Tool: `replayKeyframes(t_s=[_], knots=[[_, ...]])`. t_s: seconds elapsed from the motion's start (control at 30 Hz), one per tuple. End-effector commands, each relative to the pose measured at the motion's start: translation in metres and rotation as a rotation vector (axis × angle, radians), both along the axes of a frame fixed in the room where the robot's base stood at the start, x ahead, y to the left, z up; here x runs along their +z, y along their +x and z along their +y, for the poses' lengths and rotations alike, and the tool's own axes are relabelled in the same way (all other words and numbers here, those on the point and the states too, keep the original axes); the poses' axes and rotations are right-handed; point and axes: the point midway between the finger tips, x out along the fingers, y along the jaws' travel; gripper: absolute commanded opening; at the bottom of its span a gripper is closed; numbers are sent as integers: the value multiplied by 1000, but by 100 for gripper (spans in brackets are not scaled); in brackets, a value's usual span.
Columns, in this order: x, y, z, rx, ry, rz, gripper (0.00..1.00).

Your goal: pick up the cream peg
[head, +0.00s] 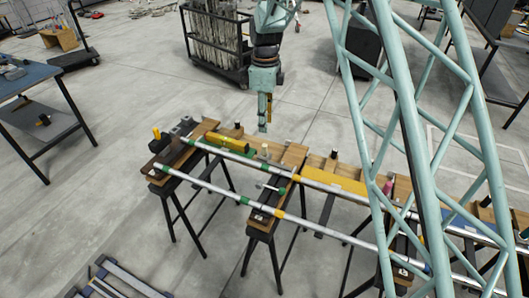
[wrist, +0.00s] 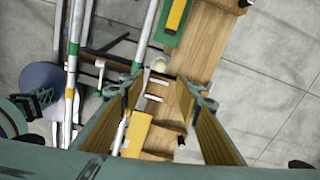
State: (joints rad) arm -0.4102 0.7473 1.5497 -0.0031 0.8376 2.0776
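The cream peg (head: 264,151) looks like a small pale stub standing on the wooden bench top (head: 294,153) in the head view. In the wrist view a round cream top (wrist: 160,64) shows just beyond the gap between the fingertips, close to the board's edge. My gripper (head: 264,123) hangs above the bench, pointing down, apart from the peg. In the wrist view its two fingers (wrist: 160,92) stand wide apart with nothing held between them. The lower part of the peg is hard to make out.
A yellow block on a green base (head: 228,143) lies left of the peg. Long metal rails (head: 225,192) run along the bench. A yellow panel (head: 333,181) lies to the right. Dark pegs (head: 333,154) stand on the boards. Air around my gripper looks clear.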

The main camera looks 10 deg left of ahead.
Motion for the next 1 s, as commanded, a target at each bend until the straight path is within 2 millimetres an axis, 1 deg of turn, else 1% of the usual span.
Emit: replayKeyframes(t_s=[0.1, 0.47, 0.63, 0.77, 1.0], knots=[[-6, 2, 4, -11, -1, 2, 30], [-7, 2, 4, -15, -1, 3, 30], [-12, 2, 4, -15, -2, 3, 30], [-22, 2, 4, -15, -2, 4, 30], [-53, 1, 4, -15, -2, 5, 30]])
